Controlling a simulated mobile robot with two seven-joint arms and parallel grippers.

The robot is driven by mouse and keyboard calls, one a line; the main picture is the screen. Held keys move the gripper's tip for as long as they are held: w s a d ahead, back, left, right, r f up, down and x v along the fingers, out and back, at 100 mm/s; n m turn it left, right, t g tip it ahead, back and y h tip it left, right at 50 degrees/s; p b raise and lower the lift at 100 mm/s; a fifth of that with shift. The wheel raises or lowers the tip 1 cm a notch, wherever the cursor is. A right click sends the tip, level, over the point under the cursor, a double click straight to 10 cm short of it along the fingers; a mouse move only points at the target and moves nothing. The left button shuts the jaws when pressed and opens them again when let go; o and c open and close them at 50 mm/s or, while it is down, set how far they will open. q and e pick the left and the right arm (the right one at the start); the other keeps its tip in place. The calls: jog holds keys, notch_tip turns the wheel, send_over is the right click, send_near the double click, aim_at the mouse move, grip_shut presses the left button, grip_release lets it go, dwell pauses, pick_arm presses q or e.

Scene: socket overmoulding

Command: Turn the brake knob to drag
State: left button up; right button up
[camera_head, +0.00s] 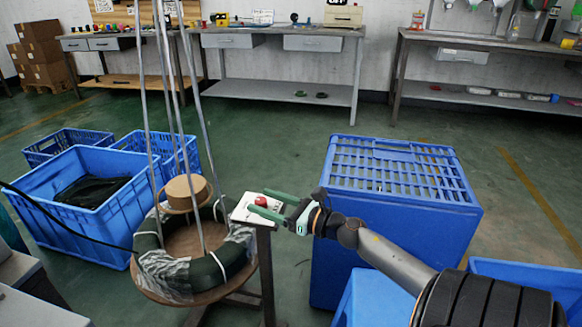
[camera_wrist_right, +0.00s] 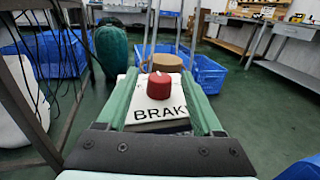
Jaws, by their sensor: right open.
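The brake knob is a small red cylinder (camera_wrist_right: 160,85) standing on a pale plate (camera_wrist_right: 140,118) with the partly hidden lettering "BRAK". In the head view the red knob (camera_head: 261,201) sits on the pale box (camera_head: 241,210) on a dark post. My right gripper (camera_head: 267,205) reaches in from the right at the knob. In the right wrist view its green fingers (camera_wrist_right: 160,100) are spread wide, one on each side of the knob, with gaps between. Which setting the knob points to cannot be made out. My left gripper is not in view.
A payoff stand with a dark green coil (camera_head: 232,258) and upright rods is just left of the post. A blue slatted crate (camera_head: 385,170) stands behind my right arm. Blue bins (camera_head: 110,225) stand at left. Green floor is open toward the benches (camera_head: 280,40).

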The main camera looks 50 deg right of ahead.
jog(key=p+v, duration=0.1)
jog(key=v, duration=0.9)
jog(key=shift+s+p, duration=0.35)
jog(key=shift+s, duration=0.05)
jog(key=shift+d, duration=0.1)
